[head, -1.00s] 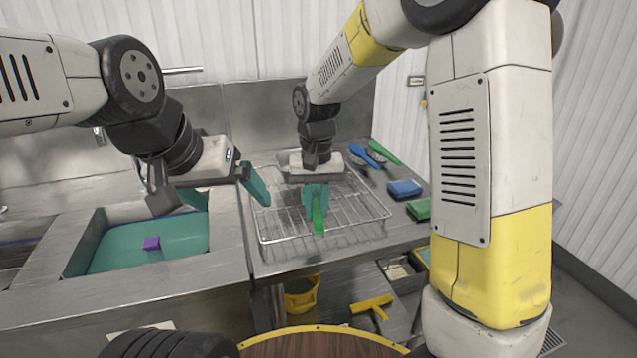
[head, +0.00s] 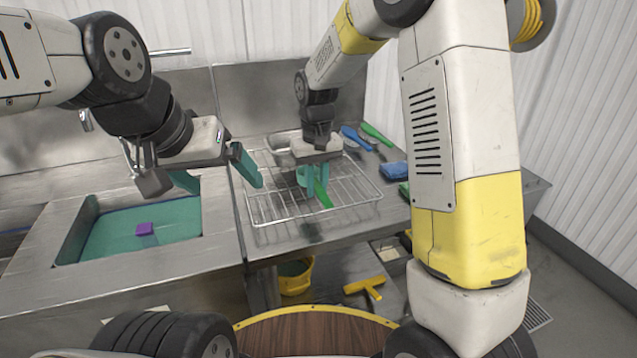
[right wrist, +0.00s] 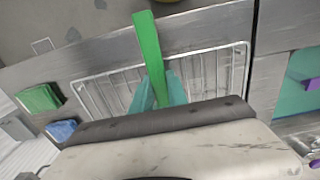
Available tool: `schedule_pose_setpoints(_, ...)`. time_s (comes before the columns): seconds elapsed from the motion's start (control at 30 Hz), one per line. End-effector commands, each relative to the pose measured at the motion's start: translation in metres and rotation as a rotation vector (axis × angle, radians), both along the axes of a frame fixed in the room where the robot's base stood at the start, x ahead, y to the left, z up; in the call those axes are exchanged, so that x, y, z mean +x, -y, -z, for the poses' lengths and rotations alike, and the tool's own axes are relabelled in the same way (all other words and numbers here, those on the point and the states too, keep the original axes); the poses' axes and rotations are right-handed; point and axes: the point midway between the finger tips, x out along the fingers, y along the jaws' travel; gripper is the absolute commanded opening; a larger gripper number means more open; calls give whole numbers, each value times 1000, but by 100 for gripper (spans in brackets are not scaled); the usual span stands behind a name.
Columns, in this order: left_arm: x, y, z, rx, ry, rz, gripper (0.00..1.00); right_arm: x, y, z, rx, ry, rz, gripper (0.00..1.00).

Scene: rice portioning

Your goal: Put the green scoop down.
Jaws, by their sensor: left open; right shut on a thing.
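My right gripper (head: 313,190) is shut on the handle of the green scoop (head: 323,196), over the wire rack (head: 252,222). The handle sticks out from between the teal fingers, toward the front right in the head view. In the right wrist view the long green handle (right wrist: 147,45) reaches up past the fingers (right wrist: 158,92), with the rack (right wrist: 213,52) behind it. The scoop's bowl is hidden, and I cannot tell whether the scoop touches the rack. My left gripper (head: 225,186) is open and empty, between the sink basin and the rack.
A blue utensil (head: 355,138) and another green-handled utensil (head: 376,135) lie at the back right of the counter. A purple block (head: 145,229) sits in the sink basin (head: 100,243). A yellow bucket (head: 297,281) stands below.

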Motion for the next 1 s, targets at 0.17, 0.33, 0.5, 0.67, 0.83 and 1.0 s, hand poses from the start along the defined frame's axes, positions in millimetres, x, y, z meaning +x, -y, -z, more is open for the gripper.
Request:
schedule_pose_setpoints(0.17, 0, 0, 0, 0, 0, 0, 91, 10, 6, 1, 0, 1, 2, 0)
schedule_pose_setpoints(0.33, 0, 0, 0, 0, 0, 0, 91, 13, 9, 23, -2, -5, -1, 0)
schedule_pose_setpoints(0.5, 0, 0, 0, 0, 0, 0, 91, 14, 9, 37, 0, 0, 0, 0)
schedule_pose_setpoints(0.67, 0, 0, 0, 0, 0, 0, 91, 14, 9, 36, 0, 1, 0, 0)
schedule_pose_setpoints(0.83, 0, 0, 0, 0, 0, 0, 91, 14, 9, 40, 0, 0, 0, 23)
schedule_pose_setpoints(1.0, 0, 0, 0, 0, 0, 0, 91, 14, 9, 39, 0, 0, 0, 41)
